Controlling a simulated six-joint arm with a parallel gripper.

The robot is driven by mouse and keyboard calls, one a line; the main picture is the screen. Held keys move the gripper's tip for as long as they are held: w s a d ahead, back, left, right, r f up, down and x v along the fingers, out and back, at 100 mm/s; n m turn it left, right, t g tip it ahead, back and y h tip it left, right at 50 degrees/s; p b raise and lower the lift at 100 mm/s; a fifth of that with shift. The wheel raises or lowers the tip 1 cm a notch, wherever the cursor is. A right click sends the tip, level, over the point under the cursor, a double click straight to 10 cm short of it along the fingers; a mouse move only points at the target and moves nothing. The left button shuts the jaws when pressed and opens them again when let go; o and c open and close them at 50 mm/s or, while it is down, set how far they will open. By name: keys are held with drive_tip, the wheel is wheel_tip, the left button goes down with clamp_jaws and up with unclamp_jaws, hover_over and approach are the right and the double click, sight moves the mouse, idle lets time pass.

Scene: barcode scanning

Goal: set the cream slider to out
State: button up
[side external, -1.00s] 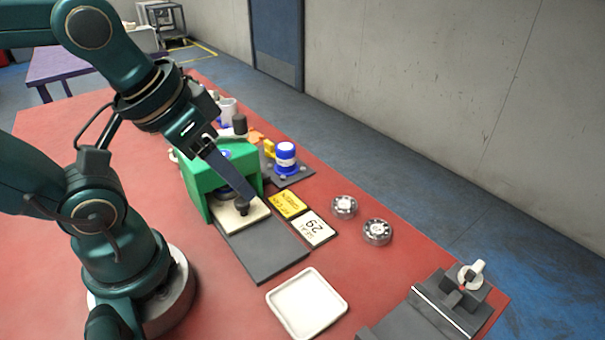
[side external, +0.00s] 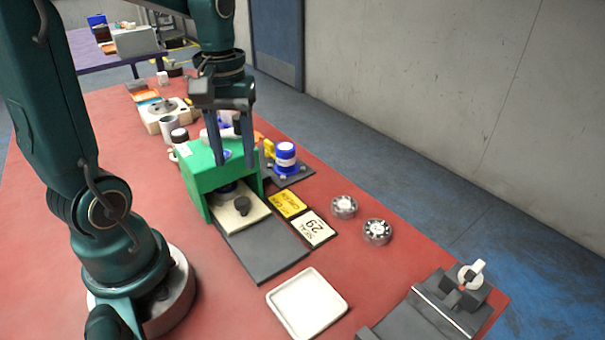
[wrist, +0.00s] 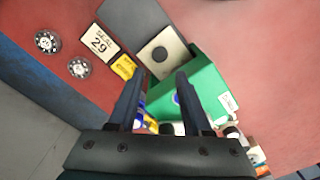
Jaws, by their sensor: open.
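The cream slider (side external: 229,219), a flat plate with a dark round knob (side external: 242,205), lies on a dark grey track (side external: 270,250). Its back end is at the opening of the green housing (side external: 198,180), and its knob end sticks out in front. It also shows in the wrist view (wrist: 173,43). My gripper (side external: 235,161) is open and empty, pointing down above the green housing, apart from the knob. In the wrist view the fingers (wrist: 160,75) are spread, with the green housing beside and below them.
A yellow card (side external: 287,204) and a white card reading SEAL 29 (side external: 312,229) lie right of the track. A blue-and-white cylinder (side external: 286,158) stands behind them.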

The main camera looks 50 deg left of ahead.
sight(242, 201)
wheel_tip(242, 201, down, 9)
drive_tip(key=shift+f, duration=0.1)
idle(0.3)
clamp_jaws()
idle(1.5)
